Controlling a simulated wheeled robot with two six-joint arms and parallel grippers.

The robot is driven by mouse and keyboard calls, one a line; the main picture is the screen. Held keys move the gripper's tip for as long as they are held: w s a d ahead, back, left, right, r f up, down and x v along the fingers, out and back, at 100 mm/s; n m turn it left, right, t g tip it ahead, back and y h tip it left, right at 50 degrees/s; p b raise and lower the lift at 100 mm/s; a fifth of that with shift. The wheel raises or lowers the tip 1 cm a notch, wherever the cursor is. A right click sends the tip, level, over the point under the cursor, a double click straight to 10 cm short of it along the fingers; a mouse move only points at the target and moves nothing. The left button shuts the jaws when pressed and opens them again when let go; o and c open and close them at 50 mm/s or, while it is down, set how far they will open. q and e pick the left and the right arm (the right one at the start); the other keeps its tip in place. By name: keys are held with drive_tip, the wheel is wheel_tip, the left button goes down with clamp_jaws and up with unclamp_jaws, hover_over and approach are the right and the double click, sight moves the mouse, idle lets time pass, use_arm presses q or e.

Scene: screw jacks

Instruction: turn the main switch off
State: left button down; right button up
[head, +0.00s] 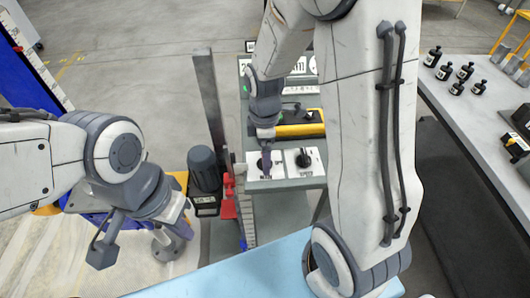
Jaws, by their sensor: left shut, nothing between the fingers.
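The control panel has two white switch plates side by side. The left plate (252,172) has a label that seems to read MAIN, and its knob is mostly hidden behind my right gripper. The right plate (314,168) carries a black rotary knob (303,158). My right gripper (266,160) points down at the left plate, its fingertips at the knob; whether they touch or grip it cannot be made out. My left gripper (182,229) is shut and empty, well left of the panel and apart from it.
A yellow-and-black device (300,130) lies behind the plates. A dark post (208,95), a dark motor-like cylinder (204,168) and a red part (229,210) stand left of the panel. My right arm hides the middle.

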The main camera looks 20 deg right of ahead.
drive_tip(key=shift+f, duration=0.4)
drive_tip(key=c, duration=1.4)
